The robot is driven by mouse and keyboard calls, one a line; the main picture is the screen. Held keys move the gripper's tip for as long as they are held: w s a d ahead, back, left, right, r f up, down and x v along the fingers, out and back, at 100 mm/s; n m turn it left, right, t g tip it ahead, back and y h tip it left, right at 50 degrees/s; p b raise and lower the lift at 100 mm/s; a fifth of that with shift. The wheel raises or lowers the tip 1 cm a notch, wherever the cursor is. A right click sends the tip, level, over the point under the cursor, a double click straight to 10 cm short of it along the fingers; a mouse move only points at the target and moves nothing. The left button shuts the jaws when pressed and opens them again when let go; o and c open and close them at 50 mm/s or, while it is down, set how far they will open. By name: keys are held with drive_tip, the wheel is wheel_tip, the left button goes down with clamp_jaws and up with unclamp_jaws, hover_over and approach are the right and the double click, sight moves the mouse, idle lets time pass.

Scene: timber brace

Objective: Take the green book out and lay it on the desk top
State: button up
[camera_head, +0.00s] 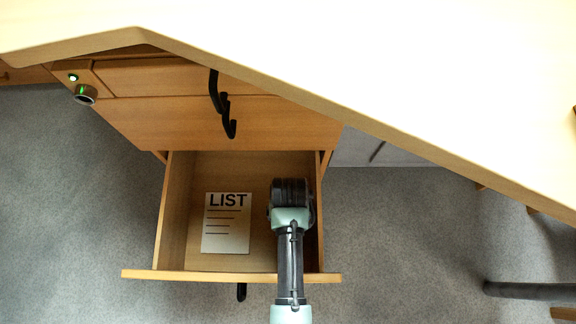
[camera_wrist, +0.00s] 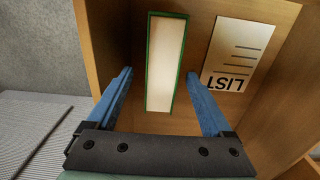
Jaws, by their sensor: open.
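The green book (camera_wrist: 166,50) stands in the open drawer (camera_head: 230,276), its pale page edge facing up inside a thin green cover outline. In the head view my wrist hides the book. My gripper (camera_wrist: 160,74) is open above it, with one blue finger on each side of the book's near part and a gap on both sides. In the head view my gripper (camera_head: 290,200) points down into the right half of the drawer. The desk top (camera_head: 400,60) is a broad pale surface above the drawer unit, clear where it shows.
A white LIST sheet (camera_head: 227,222) lies on the drawer floor, left of my gripper in the head view. Black handles (camera_head: 222,105) stick out from the closed drawers above. The desk edge overhangs the drawer unit. A lock knob (camera_head: 85,94) sits at the upper left.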

drive_tip(key=f+b, duration=0.2)
drive_tip(key=f, duration=0.1)
drive_tip(key=f+b, duration=0.2)
drive_tip(key=shift+s+a, duration=0.1)
drive_tip(key=shift+s, duration=0.2)
clamp_jaws()
drive_tip(key=shift+r, duration=0.1)
idle(1.0)
